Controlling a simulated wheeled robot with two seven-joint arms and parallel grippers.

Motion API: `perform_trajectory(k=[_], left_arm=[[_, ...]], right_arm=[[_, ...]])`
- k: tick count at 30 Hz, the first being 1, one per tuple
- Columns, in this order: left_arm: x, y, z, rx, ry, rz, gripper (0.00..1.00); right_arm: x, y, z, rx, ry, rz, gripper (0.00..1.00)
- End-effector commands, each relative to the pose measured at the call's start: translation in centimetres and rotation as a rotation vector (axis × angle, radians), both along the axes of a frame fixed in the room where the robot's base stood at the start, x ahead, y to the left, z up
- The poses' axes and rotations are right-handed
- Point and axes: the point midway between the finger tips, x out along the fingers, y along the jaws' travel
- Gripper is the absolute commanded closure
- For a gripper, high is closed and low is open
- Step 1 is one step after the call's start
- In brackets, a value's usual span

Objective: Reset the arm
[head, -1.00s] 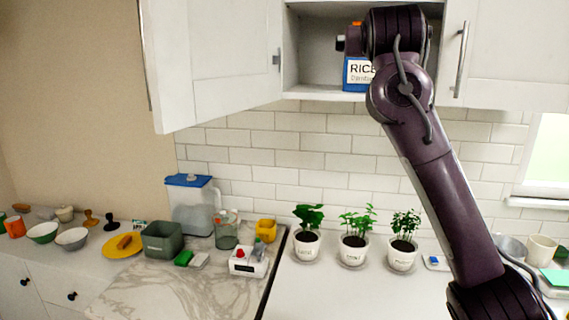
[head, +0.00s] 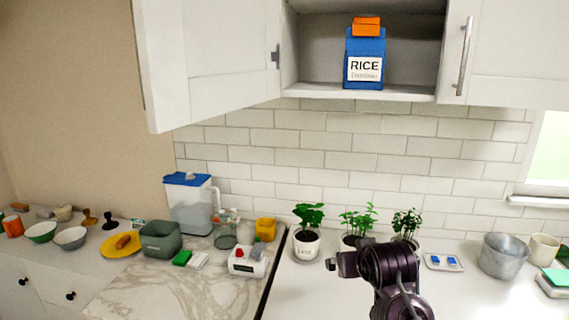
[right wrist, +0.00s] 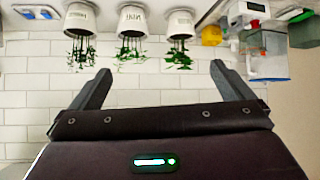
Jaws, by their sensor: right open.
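My right arm comes up from the bottom of the head view, in front of the potted plants. My right gripper (right wrist: 155,88) shows in the right wrist view with its two fingers wide apart and nothing between them. In the head view its fingers cannot be made out clearly. A blue rice package (head: 365,62) with an orange top stands upright in the open wall cabinet (head: 310,45), apart from my arm. My left gripper is not in view.
Plant pots (head: 306,245) stand along the tiled wall; my arm partly hides two. A metal pot (head: 502,256) and a small tray (head: 443,262) are to the right. Left are a blue-lidded jug (head: 190,204), green bin (head: 161,239) and white device (head: 248,262). The open cabinet door (head: 205,60) juts out.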

Motion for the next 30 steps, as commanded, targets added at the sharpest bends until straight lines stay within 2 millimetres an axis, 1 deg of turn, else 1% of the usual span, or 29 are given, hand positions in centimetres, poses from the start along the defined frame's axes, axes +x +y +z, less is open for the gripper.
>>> perform_trajectory(k=[1, 2, 3, 5, 6, 8, 9, 12, 15, 21, 28, 30], left_arm=[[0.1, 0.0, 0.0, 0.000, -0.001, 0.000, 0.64], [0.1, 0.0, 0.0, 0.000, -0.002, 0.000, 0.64], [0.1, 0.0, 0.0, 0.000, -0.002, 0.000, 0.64], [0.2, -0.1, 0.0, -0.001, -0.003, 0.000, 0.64], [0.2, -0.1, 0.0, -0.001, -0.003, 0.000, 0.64], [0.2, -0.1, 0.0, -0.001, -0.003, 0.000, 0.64], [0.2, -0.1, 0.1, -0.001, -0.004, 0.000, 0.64], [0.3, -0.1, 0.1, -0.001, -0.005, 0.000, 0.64], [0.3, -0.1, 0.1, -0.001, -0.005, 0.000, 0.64], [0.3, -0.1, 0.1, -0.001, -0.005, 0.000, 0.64], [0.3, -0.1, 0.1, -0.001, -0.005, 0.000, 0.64], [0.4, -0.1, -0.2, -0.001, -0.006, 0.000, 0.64]], right_arm=[[-2.2, -0.2, -3.2, 0.002, 0.059, 0.010, 0.00], [-3.5, -0.3, -4.7, 0.002, 0.088, 0.015, 0.00], [-5.2, -0.5, -6.6, 0.002, 0.127, 0.021, 0.00], [-7.9, -0.9, -9.2, 0.000, 0.186, 0.030, 0.00], [-9.8, -1.1, -10.8, -0.001, 0.223, 0.036, 0.00], [-12.6, -1.5, -12.9, -0.005, 0.280, 0.044, 0.00], [-14.4, -1.7, -14.0, -0.008, 0.314, 0.050, 0.00], [-18.1, -2.2, -16.0, -0.014, 0.382, 0.059, 0.00], [-21.1, -2.6, -17.3, -0.020, 0.438, 0.066, 0.00], [-25.7, -3.2, -18.7, -0.031, 0.521, 0.077, 0.00], [-30.2, -3.8, -19.6, -0.046, 0.604, 0.089, 0.00], [-29.3, -3.7, -21.8, -0.046, 0.607, 0.090, 0.00]])
